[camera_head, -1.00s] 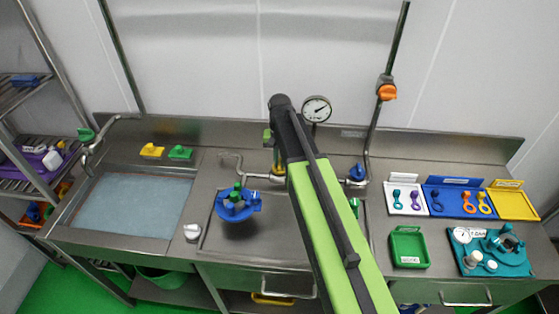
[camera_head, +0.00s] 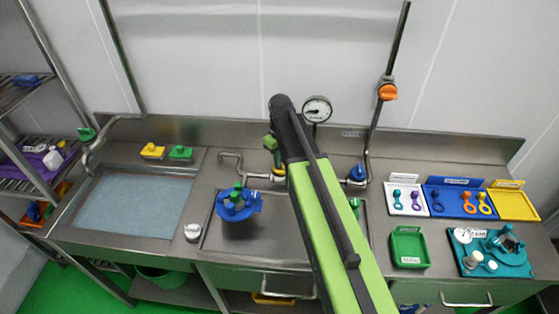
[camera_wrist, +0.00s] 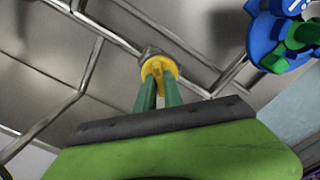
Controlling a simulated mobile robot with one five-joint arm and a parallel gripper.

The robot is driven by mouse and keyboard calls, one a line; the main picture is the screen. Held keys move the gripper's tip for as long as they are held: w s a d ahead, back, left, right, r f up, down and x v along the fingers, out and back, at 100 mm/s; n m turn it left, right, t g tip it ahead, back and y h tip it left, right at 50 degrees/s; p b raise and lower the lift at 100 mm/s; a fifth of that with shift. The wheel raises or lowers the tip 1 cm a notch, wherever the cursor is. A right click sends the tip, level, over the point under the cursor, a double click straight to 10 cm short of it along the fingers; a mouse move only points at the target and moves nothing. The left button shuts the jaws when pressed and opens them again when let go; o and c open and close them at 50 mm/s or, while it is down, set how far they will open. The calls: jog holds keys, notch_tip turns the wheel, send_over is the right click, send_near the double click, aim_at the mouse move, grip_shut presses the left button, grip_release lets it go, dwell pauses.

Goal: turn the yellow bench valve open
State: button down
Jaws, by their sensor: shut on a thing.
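The yellow bench valve (camera_wrist: 158,73) sits on a steel pipe in the wrist view, with the green fingers of my gripper (camera_wrist: 161,84) shut on its handle. In the head view the yellow valve (camera_head: 278,170) shows only in part, beside the dark end of my arm. My gripper (camera_head: 271,150) shows there as a bit of green at the arm's left side. The pressure gauge (camera_head: 317,109) stands just right of the arm, its needle pointing to the lower left.
A blue fitting with a green handle (camera_head: 237,203) stands in the basin left of my arm. A blue valve (camera_head: 357,173) is on the pipe to the right. An orange valve (camera_head: 387,91) is on the vertical pipe. Trays and a green bin (camera_head: 409,247) lie farther right.

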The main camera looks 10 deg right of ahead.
jog(key=n, duration=0.4)
jog(key=shift+n, duration=2.3)
jog(key=shift+d, duration=0.1)
jog(key=c, duration=1.5)
grip_release()
jog(key=shift+o, duration=0.2)
notch_tip(320, 180, up, 17)
jog(key=p, duration=1.7)
jog(key=shift+r, duration=0.2)
